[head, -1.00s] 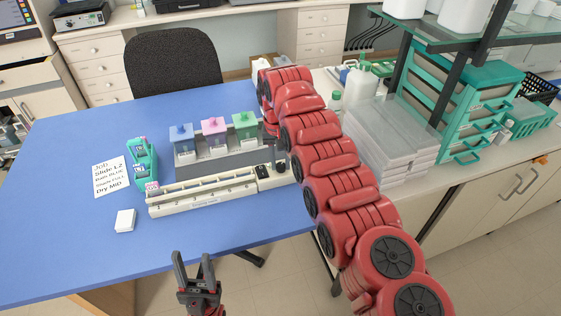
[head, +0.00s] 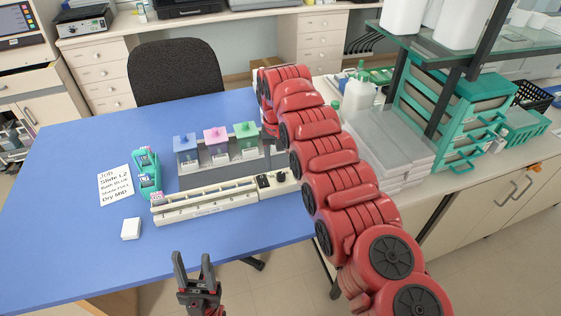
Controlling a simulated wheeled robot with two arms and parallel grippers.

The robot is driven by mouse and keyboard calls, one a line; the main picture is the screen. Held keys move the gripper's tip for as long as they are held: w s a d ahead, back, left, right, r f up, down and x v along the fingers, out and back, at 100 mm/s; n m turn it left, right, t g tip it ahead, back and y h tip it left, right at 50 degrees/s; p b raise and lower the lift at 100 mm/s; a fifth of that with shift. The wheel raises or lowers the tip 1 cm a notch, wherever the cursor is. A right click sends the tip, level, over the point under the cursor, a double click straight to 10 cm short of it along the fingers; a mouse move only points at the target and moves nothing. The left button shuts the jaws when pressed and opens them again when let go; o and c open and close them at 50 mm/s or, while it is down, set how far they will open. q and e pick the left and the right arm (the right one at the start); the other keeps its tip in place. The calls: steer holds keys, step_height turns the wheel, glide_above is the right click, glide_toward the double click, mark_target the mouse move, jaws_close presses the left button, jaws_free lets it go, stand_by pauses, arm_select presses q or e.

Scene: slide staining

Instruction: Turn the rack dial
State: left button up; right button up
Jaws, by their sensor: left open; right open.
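The cream rack (head: 212,209) lies on the blue table with a row of slots. Its control block (head: 274,189) is at the right end, with a black part (head: 263,182) and a small dial (head: 281,177) on top. My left gripper (head: 193,264) is open and empty, low in front of the table edge. My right arm reaches in from the lower right. Its gripper (head: 268,143) shows only as a small dark part behind the control block, mostly hidden by the arm; it is open. I cannot tell whether it touches anything.
Blue (head: 185,150), pink (head: 216,146) and green (head: 246,142) lidded jars stand behind the rack. A teal slide holder (head: 148,173), a note (head: 115,183) and a white block (head: 131,229) lie left. Clear boxes (head: 385,140) stand right. The table's left side is clear.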

mark_target(278, 175)
step_height(278, 175, up, 14)
steer(key=p, duration=1.5)
steer(key=shift+a+f, duration=0.25)
steer(key=shift+a, duration=0.05)
steer(key=shift+f, duration=0.1)
